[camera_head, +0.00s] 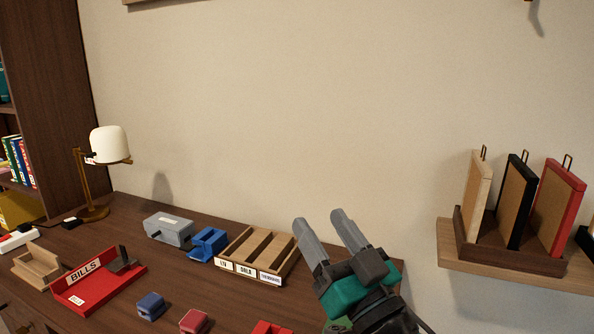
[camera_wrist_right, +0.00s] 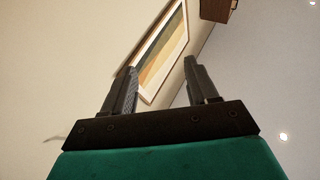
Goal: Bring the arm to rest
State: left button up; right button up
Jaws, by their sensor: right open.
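My right gripper (camera_head: 322,226) is in the head view, raised above the right end of the desk (camera_head: 130,218) with its fingers pointing up. Its two grey fingers stand apart with nothing between them. In the right wrist view the open fingers (camera_wrist_right: 162,88) point toward the upper wall, with empty space between them. My left gripper is in neither view.
A wooden sorter (camera_head: 288,263), a blue holder (camera_head: 208,244), a grey box (camera_head: 168,231), a red BILLS tray (camera_head: 130,277) and a lamp (camera_head: 110,145) stand on the desk. A wall shelf (camera_head: 520,271) with upright frames is at right.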

jog(key=s+d+f+m+g+h, duration=0.25)
jog(key=d+f+h, duration=0.35)
jog(key=f, duration=0.3)
jog(key=s+d+f+m+g+h, duration=0.2)
jog(key=d+f+m+g+h, duration=0.15)
jog(key=d+f+h, duration=0.35)
jog(key=s+d+f+n+g+y, duration=0.1)
jog(key=s+d+f+n+g, duration=0.1)
jog(key=s+f+g, duration=0.6)
jog(key=s+d+f+n+g+y, duration=0.15)
jog(key=s+f, duration=0.35)
jog(key=s, duration=0.6)
pick_arm(q)
jog(key=p, duration=0.1)
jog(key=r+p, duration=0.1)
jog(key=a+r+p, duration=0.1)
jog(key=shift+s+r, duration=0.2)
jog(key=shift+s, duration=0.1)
pick_arm(e)
jog(key=w+a+f+t+y, duration=0.1)
jog(key=w+a+f+t, duration=0.1)
jog(key=w+f+t, duration=0.4)
jog(key=shift+w+a, duration=0.4)
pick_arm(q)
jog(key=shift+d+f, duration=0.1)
